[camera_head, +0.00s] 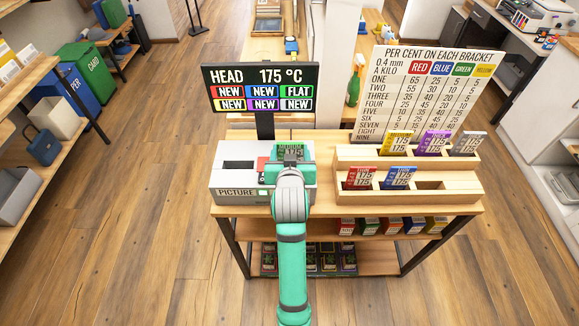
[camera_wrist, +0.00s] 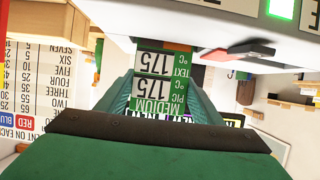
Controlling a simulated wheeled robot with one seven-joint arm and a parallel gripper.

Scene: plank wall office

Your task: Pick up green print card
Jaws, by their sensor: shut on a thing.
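The green print card (camera_head: 291,151) shows at my gripper (camera_head: 290,168), over the right part of the grey-white PICTURE box (camera_head: 222,187). In the wrist view the green card (camera_wrist: 150,104) appears upside down, with "MEDIUM" and "175" on it, between the fingers of my gripper (camera_wrist: 163,92), which is shut on it. The card's other end is at the box; I cannot tell whether it is inside a slot or just above it. My arm hides part of the box front.
A stepped wooden rack (camera_head: 408,197) on the right holds yellow, purple, grey, red and blue cards; its front right slot is empty. A black sign (camera_head: 262,88) reading "HEAD 175 °C" stands behind the box. A white chart board (camera_head: 425,95) stands behind the rack.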

